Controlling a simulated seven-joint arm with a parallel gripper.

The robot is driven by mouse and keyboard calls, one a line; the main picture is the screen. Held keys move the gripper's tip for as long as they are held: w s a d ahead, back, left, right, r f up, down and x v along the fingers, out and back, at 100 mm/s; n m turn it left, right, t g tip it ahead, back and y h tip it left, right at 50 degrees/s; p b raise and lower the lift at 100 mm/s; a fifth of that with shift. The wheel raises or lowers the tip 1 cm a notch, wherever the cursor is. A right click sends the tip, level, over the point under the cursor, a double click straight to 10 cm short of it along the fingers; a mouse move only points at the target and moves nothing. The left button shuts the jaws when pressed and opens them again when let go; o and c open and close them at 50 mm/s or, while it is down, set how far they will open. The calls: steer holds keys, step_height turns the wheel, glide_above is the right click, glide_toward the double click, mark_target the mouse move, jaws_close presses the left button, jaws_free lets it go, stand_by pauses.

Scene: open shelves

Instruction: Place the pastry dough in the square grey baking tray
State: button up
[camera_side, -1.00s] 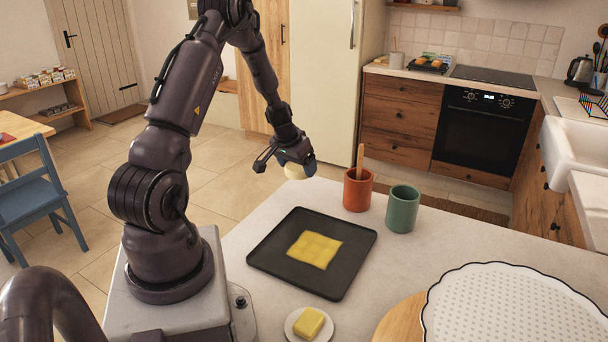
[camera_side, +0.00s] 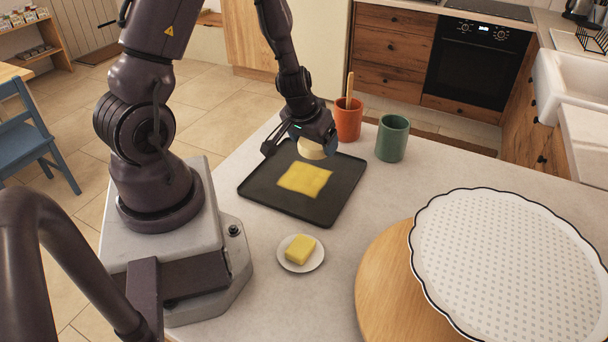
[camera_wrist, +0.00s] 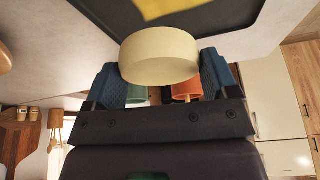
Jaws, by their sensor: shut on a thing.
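My gripper (camera_side: 310,145) is shut on the pastry dough (camera_side: 312,151), a pale cream round piece. In the wrist view the dough (camera_wrist: 159,56) sits between the blue finger pads. The square grey baking tray (camera_side: 262,193) is dark and lies flat on the counter, with a flat yellow square sheet (camera_side: 304,179) in its middle. The dough is at the tray's far edge in the side view, above or over it; its exact height is hard to tell. The tray also shows at the top of the wrist view (camera_wrist: 222,38).
An orange cup (camera_side: 347,121) with a wooden stick and a green cup (camera_side: 392,138) stand right of the gripper. A small plate (camera_side: 286,262) with butter (camera_side: 300,249) is in front of the tray. A large white dotted dish (camera_side: 500,260) rests on a round wooden board (camera_side: 380,300) at right.

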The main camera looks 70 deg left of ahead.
mark_target(306, 176)
steer(key=shift+s+d+f+n, duration=0.15)
steer(key=shift+s+d+n, duration=0.2)
steer(key=shift+n, duration=0.25)
steer(key=shift+s+a+n+g+y, duration=0.3)
steer(key=shift+s+a+n+y, duration=0.1)
steer(key=shift+n, duration=0.2)
steer(key=shift+s+a+n, duration=0.2)
steer(key=shift+a+n, duration=0.1)
steer(key=shift+n, duration=0.4)
steer(key=shift+a+f+g, duration=0.1)
steer(key=shift+f+g, duration=0.15)
steer(key=shift+g, duration=0.05)
steer(key=shift+f, duration=3.8)
steer(key=shift+f, duration=0.15)
steer(key=o, duration=0.9)
steer(key=shift+c, duration=0.2)
